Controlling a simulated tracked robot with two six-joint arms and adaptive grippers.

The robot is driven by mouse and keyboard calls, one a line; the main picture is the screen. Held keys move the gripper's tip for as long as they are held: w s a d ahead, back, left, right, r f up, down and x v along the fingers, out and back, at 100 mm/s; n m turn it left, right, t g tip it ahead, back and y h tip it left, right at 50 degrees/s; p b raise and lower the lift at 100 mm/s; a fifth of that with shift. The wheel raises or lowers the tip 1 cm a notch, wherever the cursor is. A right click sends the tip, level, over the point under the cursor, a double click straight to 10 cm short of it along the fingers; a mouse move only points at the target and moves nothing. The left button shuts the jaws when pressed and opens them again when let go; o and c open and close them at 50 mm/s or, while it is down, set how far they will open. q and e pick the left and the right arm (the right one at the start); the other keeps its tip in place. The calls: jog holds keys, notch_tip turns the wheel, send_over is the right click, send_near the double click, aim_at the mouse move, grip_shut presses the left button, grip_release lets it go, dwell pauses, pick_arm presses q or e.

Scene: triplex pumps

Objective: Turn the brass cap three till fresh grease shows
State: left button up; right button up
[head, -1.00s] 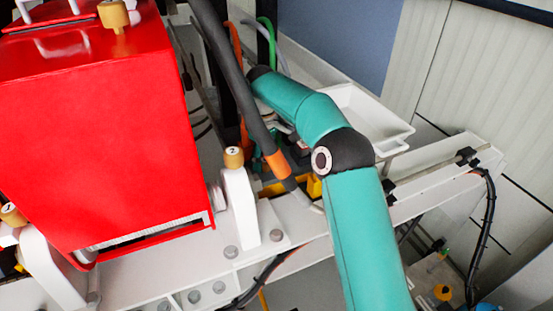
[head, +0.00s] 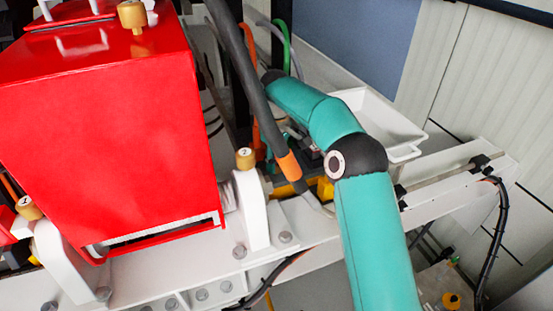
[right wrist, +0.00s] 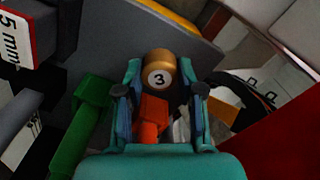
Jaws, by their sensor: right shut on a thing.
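The brass cap three (right wrist: 160,73) shows in the right wrist view, its round end marked with a black 3 on white. My right gripper (right wrist: 160,68) is shut on it, one finger at each side. No grease shows around the cap; its far side is hidden. In the head view my teal right arm reaches over the white frame; its gripper is mostly hidden behind the dark hose and arm, and I cannot make out cap three there. My left gripper is not in view.
In the head view, brass cap two (head: 245,158) and brass cap one (head: 28,207) sit on white brackets beside the red housing (head: 110,140). A dark hose (head: 245,85) with an orange band crosses near my arm. A white tray (head: 378,122) stands behind it.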

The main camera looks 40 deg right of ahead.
jog(key=m, duration=0.3)
jog(key=shift+m, duration=0.4)
jog(key=o, duration=1.1)
jog(key=shift+o, duration=0.2)
jog(key=shift+r, duration=3.7)
